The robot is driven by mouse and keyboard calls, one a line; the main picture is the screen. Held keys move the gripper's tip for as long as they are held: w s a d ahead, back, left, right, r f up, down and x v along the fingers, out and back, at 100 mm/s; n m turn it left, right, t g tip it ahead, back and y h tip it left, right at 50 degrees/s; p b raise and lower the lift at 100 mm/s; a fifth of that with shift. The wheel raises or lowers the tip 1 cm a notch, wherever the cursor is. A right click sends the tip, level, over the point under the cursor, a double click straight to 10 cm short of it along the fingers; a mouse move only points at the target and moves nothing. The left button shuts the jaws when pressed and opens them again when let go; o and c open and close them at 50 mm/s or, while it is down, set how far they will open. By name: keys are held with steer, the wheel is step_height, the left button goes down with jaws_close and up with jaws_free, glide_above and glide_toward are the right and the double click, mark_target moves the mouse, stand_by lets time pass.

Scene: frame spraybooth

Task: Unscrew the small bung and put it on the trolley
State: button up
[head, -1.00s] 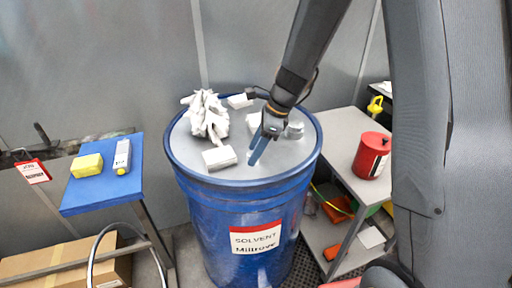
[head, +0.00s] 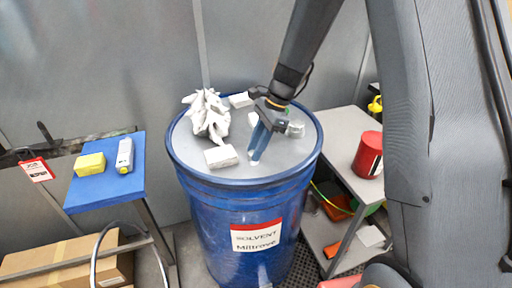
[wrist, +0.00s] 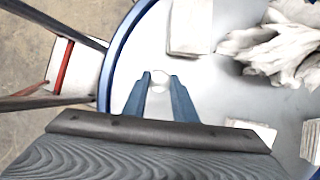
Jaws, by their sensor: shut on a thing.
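A blue drum (head: 245,215) labelled SOLVENT stands in the middle with a grey top. My gripper (head: 256,152) points down at the front right of that top. It is shut on a small white bung (head: 255,158), which shows between the fingertips. In the wrist view the round bung (wrist: 160,78) sits between the blue fingers (wrist: 160,88). I cannot tell whether it is in its hole or just clear of the lid. A grey two-shelf trolley (head: 338,122) stands right of the drum.
On the drum top are a crumpled white rag (head: 207,112), several white blocks such as one in front (head: 221,157), and a larger silvery cap (head: 296,130). A red can (head: 368,154) stands on the trolley. A blue table (head: 110,185) stands left.

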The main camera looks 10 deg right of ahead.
steer(key=n, duration=0.2)
steer(key=n+g, duration=0.1)
steer(key=n, duration=0.1)
steer(key=shift+w+n+g+h+p, duration=0.1)
steer(key=shift+n+g+h+p, duration=0.2)
steer(key=shift+h, duration=0.1)
steer(key=n+g+h, duration=0.1)
steer(key=n, duration=0.3)
steer(key=shift+w+a+n, duration=0.1)
steer(key=shift+a+n, duration=0.05)
steer(key=shift+n, duration=0.15)
steer(key=shift+a+n+g+h, duration=0.1)
steer(key=shift+n+g+h, duration=0.2)
steer(key=shift+n, duration=0.2)
steer(key=n+h, duration=0.1)
steer(key=n, duration=0.2)
steer(key=shift+n, duration=0.3)
